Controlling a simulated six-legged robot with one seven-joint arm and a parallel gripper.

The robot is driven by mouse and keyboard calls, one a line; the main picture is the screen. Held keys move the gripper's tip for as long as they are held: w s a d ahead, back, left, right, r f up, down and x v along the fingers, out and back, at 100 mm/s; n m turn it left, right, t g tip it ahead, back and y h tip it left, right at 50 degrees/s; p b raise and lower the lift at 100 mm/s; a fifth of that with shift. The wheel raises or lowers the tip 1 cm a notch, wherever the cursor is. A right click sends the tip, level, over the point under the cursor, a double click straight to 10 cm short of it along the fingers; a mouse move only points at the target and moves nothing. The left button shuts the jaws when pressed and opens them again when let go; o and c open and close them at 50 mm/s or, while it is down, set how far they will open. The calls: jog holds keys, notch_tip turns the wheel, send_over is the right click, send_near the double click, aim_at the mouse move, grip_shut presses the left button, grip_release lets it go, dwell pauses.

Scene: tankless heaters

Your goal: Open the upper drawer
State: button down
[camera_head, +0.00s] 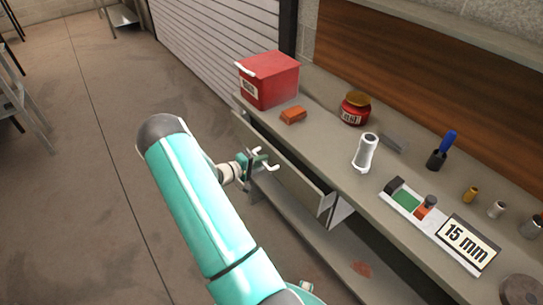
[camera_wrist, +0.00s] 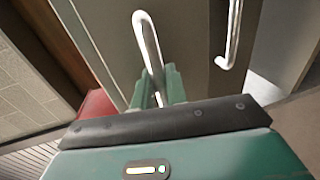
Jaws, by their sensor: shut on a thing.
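A grey drawer front (camera_head: 292,180) sits under the workbench top in the head view. Its face fills the upper part of the wrist view (camera_wrist: 190,35). Two pale bar handles show there: the left handle (camera_wrist: 146,32) is between my fingers, and the right handle (camera_wrist: 233,35) stands free beside it. My gripper (camera_head: 256,163) is at the front of the drawer unit; the wrist view shows its green fingers (camera_wrist: 158,84) shut around the left handle. I cannot tell from these frames how far the drawer stands out, as its inside is hidden.
The bench top holds a red box (camera_head: 270,80), an orange block (camera_head: 293,115), a red jar (camera_head: 355,109), a white cylinder (camera_head: 365,152) and a tray with a "15 mm" sign (camera_head: 467,242). A lower shelf (camera_head: 310,240) runs below. The floor (camera_head: 80,170) at left is open.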

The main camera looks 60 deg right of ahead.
jog(key=f+v, duration=0.3)
jog(key=v, duration=1.4)
jog(key=shift+w+a, duration=0.3)
jog(key=shift+a, duration=0.35)
jog(key=shift+f, duration=0.1)
jog(key=c, duration=1.8)
grip_release()
jog(key=v, duration=1.3)
jog(key=shift+w+a, duration=0.15)
jog(key=shift+a, duration=0.15)
